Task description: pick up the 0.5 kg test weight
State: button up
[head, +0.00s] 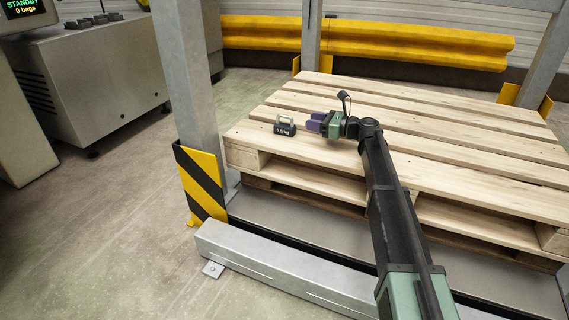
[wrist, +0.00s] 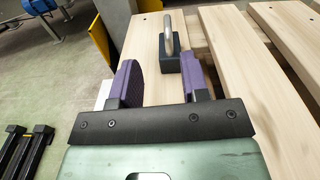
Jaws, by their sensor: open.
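The 0.5 kg test weight (head: 285,128) is a small dark block with a pale metal handle on top. It stands upright on the wooden pallet (head: 440,145), near its left corner. In the wrist view the weight (wrist: 170,50) is ahead of my gripper (wrist: 163,78), past the fingertips and in line with the gap between them, a little right of centre. My gripper has purple finger pads; they are apart with nothing between them. In the head view my gripper (head: 316,122) is just right of the weight, pointing at it. I cannot tell the exact gap to it.
A grey post (head: 185,80) with a yellow-black guard (head: 202,180) stands left of the pallet. A metal beam (head: 280,265) runs along the front. Yellow barriers (head: 400,45) are behind. The pallet top has gaps between boards and is otherwise clear.

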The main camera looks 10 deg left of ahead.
aim_at(285, 116)
jog(key=shift+w+f+m, duration=0.3)
jog(key=shift+w+f, duration=0.25)
jog(key=shift+f, duration=0.3)
jog(key=shift+a+r, duration=0.1)
jog(key=shift+r, duration=0.3)
jog(key=x, duration=1)
jog(key=shift+w+a+r, duration=0.15)
jog(key=shift+a+r, duration=0.05)
jog(key=shift+a, duration=0.15)
grip_shut()
